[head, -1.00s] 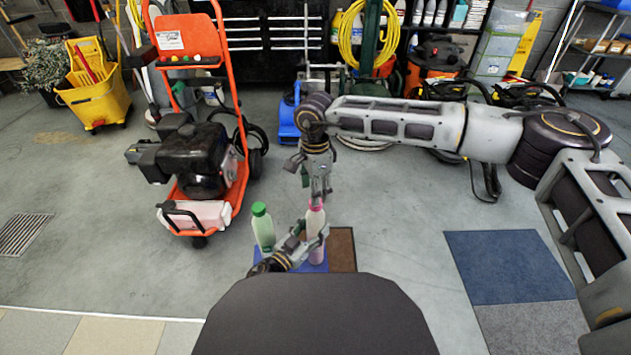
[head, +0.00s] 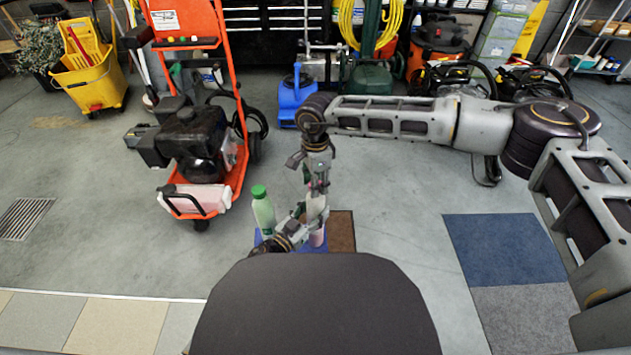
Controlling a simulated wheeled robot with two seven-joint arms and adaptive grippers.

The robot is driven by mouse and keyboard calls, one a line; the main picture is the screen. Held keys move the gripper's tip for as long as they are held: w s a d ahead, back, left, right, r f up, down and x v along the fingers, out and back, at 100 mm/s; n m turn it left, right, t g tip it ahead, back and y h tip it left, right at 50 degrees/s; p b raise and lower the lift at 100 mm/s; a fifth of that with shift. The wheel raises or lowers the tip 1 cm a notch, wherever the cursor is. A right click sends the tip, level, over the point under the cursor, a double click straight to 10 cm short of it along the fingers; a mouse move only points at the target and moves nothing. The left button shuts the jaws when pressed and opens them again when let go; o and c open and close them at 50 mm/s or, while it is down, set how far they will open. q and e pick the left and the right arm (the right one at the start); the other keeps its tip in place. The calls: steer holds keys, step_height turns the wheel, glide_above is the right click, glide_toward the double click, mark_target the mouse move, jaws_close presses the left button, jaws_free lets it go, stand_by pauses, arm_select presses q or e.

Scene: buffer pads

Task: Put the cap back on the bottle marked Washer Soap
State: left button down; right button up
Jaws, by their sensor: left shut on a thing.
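A pale bottle with a pinkish lower part (head: 317,238) stands upright near the picture's lower middle. My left gripper (head: 309,222) is shut on its middle from the left and hides part of it. My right gripper (head: 318,190) points down at the bottle's top. A small patch of pink, seemingly the cap (head: 317,191), shows between its fingertips. Whether the fingers grip the cap, and whether it sits on the neck, is too small to tell. A pale green bottle with a green cap (head: 263,212) stands to the left. No label is readable.
The bottles stand at a blue pad (head: 322,247) beside a brown pad (head: 341,230). Blue (head: 505,248) and grey (head: 530,315) floor mats lie right. An orange pressure washer (head: 205,150) stands left. My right arm spans the upper right.

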steer(key=c, duration=0.6)
steer(key=shift+m, duration=1.7)
steer(key=m, duration=0.4)
steer(key=o, duration=1.2)
steer(key=shift+r, duration=0.15)
step_height(320, 180, up, 12)
steer(key=shift+f, duration=0.2)
